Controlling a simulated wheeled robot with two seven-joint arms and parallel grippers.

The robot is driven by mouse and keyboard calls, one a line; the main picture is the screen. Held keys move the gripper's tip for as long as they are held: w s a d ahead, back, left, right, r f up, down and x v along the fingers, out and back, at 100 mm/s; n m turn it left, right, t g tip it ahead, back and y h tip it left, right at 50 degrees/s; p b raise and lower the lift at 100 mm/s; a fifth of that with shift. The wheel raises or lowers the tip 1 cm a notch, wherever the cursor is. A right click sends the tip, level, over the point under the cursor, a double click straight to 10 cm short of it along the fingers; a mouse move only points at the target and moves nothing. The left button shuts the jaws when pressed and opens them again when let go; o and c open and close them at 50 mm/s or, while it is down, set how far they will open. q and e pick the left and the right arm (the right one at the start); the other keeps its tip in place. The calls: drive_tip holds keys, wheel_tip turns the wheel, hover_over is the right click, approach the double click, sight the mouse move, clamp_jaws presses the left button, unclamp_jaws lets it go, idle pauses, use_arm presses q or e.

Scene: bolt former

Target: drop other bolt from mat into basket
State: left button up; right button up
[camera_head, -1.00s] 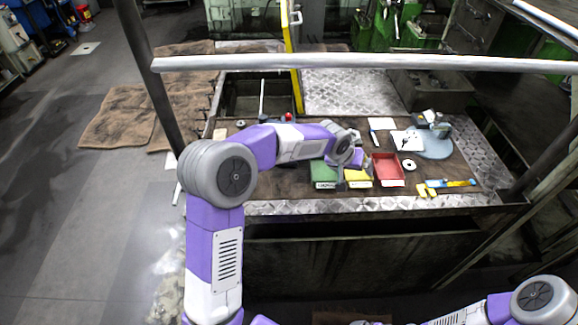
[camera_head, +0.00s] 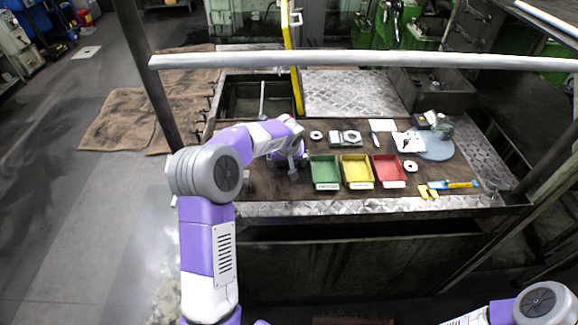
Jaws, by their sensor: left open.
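My left arm reaches over the brown mat-like tabletop (camera_head: 430,199). My left gripper (camera_head: 292,174) is open, to the left of the green basket (camera_head: 325,184), and nothing shows between its fingers. The yellow basket (camera_head: 357,184) and the red basket (camera_head: 389,184) stand in a row to the right of the green one. All three look empty. I cannot make out a bolt for certain; my left arm and wrist hide part of the mat. Only a part of my right arm shows at the lower right, its gripper outside the picture.
Behind the baskets lie a pale ring (camera_head: 316,134) and a grey block with a nut-like part (camera_head: 345,139). Another ring (camera_head: 410,166) lies right of the red basket, near a blue and yellow tool (camera_head: 452,184).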

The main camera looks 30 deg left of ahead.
use_arm(q)
drive_tip(key=shift+r, duration=0.1)
drive_tip(key=c, duration=1.2)
